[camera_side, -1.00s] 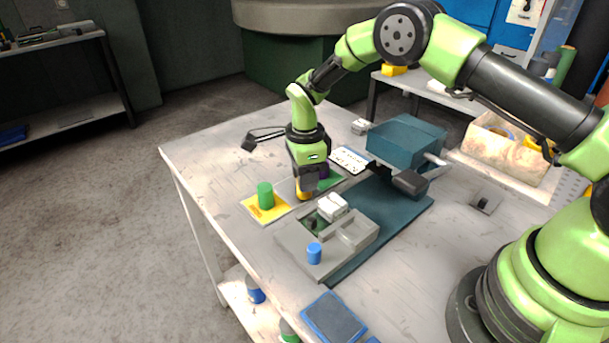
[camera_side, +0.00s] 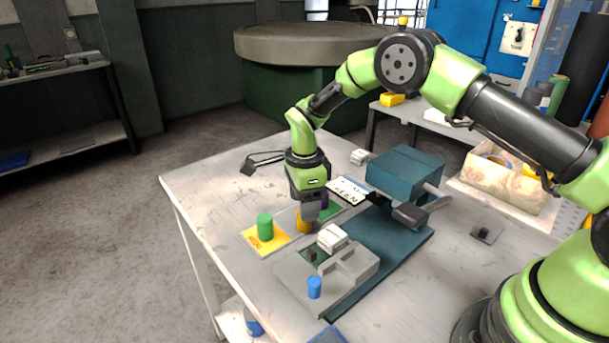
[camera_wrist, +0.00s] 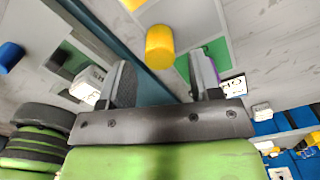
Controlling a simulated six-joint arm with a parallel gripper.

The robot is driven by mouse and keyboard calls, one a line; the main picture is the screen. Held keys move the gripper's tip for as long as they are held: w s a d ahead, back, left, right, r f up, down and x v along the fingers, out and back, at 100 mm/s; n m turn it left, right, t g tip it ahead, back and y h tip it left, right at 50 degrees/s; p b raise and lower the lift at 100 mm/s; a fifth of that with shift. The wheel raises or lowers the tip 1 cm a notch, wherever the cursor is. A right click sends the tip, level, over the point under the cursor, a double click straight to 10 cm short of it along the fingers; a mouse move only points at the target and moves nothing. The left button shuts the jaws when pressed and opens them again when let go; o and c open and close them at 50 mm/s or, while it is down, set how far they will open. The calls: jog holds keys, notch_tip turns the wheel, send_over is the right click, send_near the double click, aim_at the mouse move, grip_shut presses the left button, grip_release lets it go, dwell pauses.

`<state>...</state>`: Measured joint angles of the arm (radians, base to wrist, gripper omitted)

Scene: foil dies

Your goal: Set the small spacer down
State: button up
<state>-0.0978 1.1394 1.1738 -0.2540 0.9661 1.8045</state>
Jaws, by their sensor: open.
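A short yellow cylinder (camera_side: 303,225), which I take to be the small spacer, stands upright on the middle, grey part of a coloured strip on the table. In the wrist view the same yellow cylinder (camera_wrist: 160,46) lies just beyond my fingertips, between their lines, touching neither finger. My gripper (camera_side: 311,212) hangs nearly over it in the side view and hides part of it. In the wrist view my gripper (camera_wrist: 160,75) has its fingers wide apart and nothing between them.
A green cylinder (camera_side: 265,228) stands on a yellow square (camera_side: 279,239) to the left. A purple cylinder (camera_side: 323,201), partly hidden, stands behind my gripper. A blue cylinder (camera_side: 314,288) stands on a grey fixture (camera_side: 345,285) in front. A teal vise-like block (camera_side: 405,172) stands to the right.

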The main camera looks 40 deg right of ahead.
notch_tip(320, 180, up, 10)
jog(key=shift+r, duration=0.2)
jog(key=s+d+r+n+t+y, duration=0.1)
jog(key=s+r+n+t, duration=0.1)
jog(key=s+r+n, duration=0.4)
jog(key=s+r+n+t, duration=0.15)
jog(key=s+r, duration=0.25)
jog(key=r, duration=0.5)
jog(key=s+n+t+y, duration=0.1)
jog(key=s+n+t, duration=0.2)
jog(key=s+n, duration=0.8)
jog(key=s, duration=0.5)
jog(key=shift+s+d+r+t, duration=0.15)
jog(key=shift+s+r+t, duration=0.1)
jog(key=shift+r+t, duration=0.1)
